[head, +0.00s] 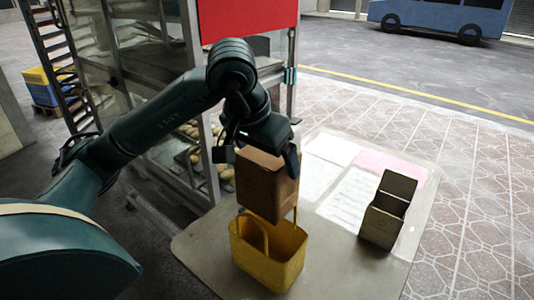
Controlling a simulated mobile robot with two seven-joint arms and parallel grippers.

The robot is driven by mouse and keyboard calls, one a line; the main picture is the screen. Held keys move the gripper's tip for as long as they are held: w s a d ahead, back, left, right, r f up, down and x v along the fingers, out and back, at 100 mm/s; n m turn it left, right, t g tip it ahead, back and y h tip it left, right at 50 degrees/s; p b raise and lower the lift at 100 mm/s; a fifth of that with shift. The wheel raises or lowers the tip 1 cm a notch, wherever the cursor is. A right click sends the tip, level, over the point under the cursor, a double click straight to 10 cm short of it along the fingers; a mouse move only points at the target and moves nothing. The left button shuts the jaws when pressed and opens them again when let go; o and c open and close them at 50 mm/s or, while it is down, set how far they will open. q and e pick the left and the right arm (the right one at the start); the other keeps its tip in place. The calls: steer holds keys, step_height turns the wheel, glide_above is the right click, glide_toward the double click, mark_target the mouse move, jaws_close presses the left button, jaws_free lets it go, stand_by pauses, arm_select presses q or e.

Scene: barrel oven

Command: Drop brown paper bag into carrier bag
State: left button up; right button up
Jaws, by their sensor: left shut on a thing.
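A brown paper bag (268,187) hangs from my left gripper (262,152), upright, directly above the yellow carrier bag. The gripper is shut on its top part; the fingers partly hide its upper edge. The yellow carrier bag (268,262) stands open on the counter, with its handles up. The paper bag's bottom is at about the height of the carrier bag's rim in the picture, and it hides part of the far rim. Whether the bottom is inside the opening I cannot tell. My right gripper is not in view.
The grey counter (345,270) has free room at the front right. A dark open box (388,212) stands on its right side, near white and pink sheets (352,197). A glass-sided cabinet (170,100) with bread trays stands behind left, close to my left arm.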

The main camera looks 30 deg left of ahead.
arm_select(q)
step_height(320, 180, down, 4)
steer(key=b, duration=0.3)
step_height(320, 180, down, 2)
steer(key=shift+f+b, duration=0.25)
steer(key=shift+b, duration=1)
step_height(320, 180, down, 5)
steer(key=b, duration=0.4)
steer(key=shift+b, duration=0.35)
step_height(320, 180, down, 4)
steer(key=b, duration=0.4)
steer(key=shift+f, duration=0.2)
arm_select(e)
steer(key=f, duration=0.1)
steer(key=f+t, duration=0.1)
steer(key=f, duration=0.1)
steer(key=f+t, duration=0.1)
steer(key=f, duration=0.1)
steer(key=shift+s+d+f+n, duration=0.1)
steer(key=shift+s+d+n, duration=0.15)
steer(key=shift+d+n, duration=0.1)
